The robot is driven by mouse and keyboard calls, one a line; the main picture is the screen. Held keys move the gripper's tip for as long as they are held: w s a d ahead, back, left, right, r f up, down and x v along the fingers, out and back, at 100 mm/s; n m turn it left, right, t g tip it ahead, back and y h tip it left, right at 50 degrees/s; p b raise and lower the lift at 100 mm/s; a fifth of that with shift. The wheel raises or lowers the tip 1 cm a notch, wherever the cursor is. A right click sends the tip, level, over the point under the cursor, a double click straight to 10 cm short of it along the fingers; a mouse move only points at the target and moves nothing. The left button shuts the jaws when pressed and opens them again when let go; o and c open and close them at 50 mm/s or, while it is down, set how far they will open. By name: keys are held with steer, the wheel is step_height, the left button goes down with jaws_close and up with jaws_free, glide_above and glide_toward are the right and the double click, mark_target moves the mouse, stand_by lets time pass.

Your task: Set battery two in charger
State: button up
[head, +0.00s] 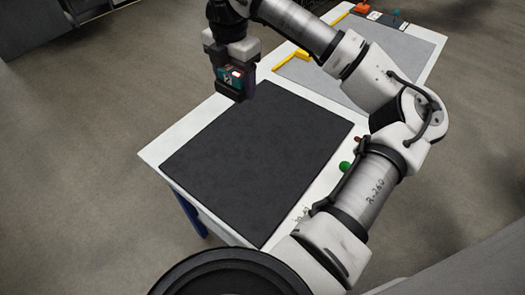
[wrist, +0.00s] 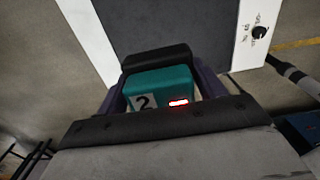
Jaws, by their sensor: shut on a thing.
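Battery two (wrist: 152,88) is a teal block with a "2" label and a small red-lit display in the wrist view. It also shows teal between the fingers in the head view (head: 229,76). My gripper (head: 236,88) is shut on it and holds it above the far left edge of the dark mat. In the wrist view the fingers (wrist: 163,100) lie on both sides of the battery. I cannot make out a charger for certain in either view.
The white table (head: 157,150) bears a bare dark mat (head: 265,150) and a grey mat (head: 375,55) behind it. A green knob (head: 345,167) sits on the right strip. Yellow pieces (head: 291,59) and an orange-red item (head: 362,8) lie farther back. My arm spans the right side.

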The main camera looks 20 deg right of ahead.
step_height(320, 180, down, 2)
steer(key=shift+w+f+b, duration=0.1)
steer(key=shift+f+b, duration=0.05)
steer(key=shift+b, duration=0.3)
steer(key=p, duration=0.3)
glide_toward(242, 151)
step_height(242, 151, down, 5)
steer(key=shift+f, duration=0.6)
steer(key=shift+f, duration=0.1)
steer(key=shift+f, duration=0.15)
steer(key=o, duration=1.2)
steer(key=shift+r, duration=0.2)
